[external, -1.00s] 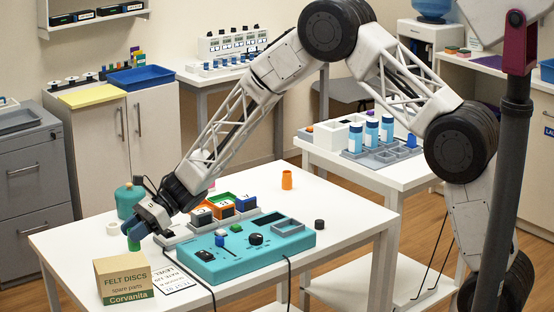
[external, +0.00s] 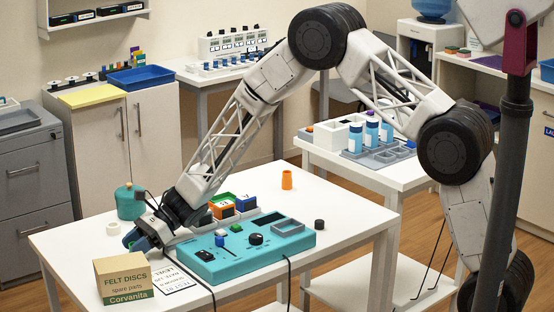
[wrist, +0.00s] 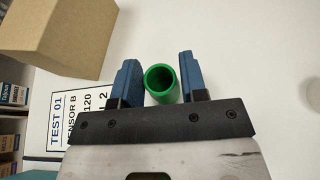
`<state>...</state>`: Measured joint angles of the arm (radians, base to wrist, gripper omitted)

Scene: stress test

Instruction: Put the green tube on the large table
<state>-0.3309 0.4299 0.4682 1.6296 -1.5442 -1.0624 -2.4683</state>
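The green tube (wrist: 160,84) is upright with its open top toward the camera in the wrist view, between the two blue fingers of my gripper (wrist: 158,76). The fingers stand apart on either side of it, and I cannot tell whether either touches it. In the external view my gripper (external: 134,241) is low over the left end of the white front table (external: 60,244), which looks like the large table. My fingers hide the tube there, and its base is hidden too.
A cardboard box (external: 122,278) and a printed card (external: 176,280) are close in front of my gripper. A green-blue jar (external: 130,204) and a white ring (external: 113,228) stand behind it. A teal panel (external: 225,262) lies to the right. The table's far right is mostly clear.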

